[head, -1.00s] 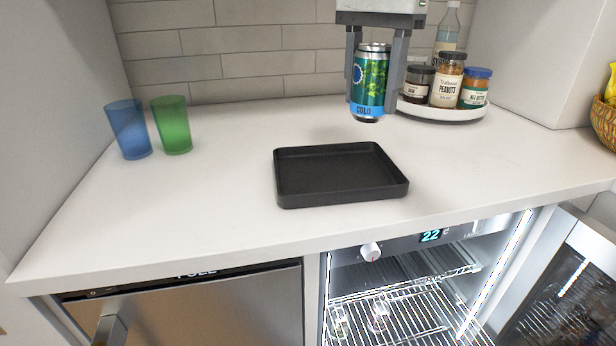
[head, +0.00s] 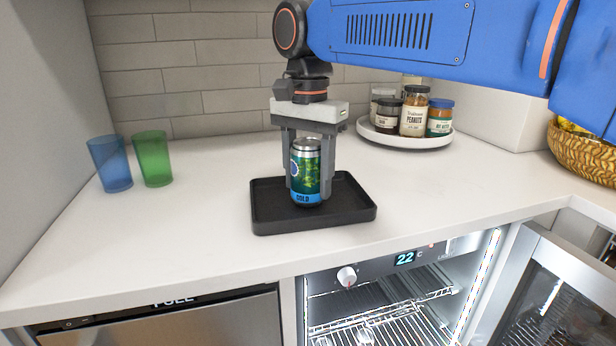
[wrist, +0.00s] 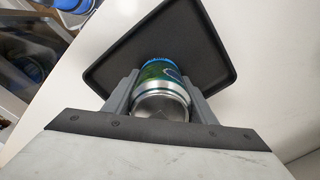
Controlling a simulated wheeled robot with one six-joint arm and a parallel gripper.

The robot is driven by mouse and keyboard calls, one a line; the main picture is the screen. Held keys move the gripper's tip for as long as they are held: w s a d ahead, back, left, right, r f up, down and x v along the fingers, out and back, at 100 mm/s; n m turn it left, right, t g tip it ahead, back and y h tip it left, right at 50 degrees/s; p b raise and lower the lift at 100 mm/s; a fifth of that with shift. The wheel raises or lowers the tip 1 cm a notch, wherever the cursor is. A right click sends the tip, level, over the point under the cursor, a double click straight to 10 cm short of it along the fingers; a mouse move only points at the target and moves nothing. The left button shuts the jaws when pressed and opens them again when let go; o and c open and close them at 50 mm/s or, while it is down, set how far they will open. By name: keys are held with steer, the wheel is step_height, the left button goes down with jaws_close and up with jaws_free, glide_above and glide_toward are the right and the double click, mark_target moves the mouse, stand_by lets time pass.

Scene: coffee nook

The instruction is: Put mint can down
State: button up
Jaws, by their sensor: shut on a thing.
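The mint can (head: 306,172) is green and blue with a silver top and a blue band reading "COLD". It is upright over the middle of the black tray (head: 352,212); I cannot tell for sure whether its base touches the tray floor. My gripper (head: 309,185) points down from above with its two fingers closed on the can's sides. In the wrist view the can (wrist: 158,95) sits between the fingers, with the tray (wrist: 205,55) beyond it.
Blue cup (head: 110,164) and green cup (head: 153,159) stand at the left. A white round tray (head: 405,140) with several jars is at the back right, near a woven basket (head: 585,152). The lit fridge (head: 400,300) below has its door open.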

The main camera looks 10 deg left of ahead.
mark_target(309, 142)
steer(key=shift+f, duration=0.1)
steer(key=o, duration=1.4)
step_height(309, 142, up, 12)
steer(key=shift+r, duration=0.15)
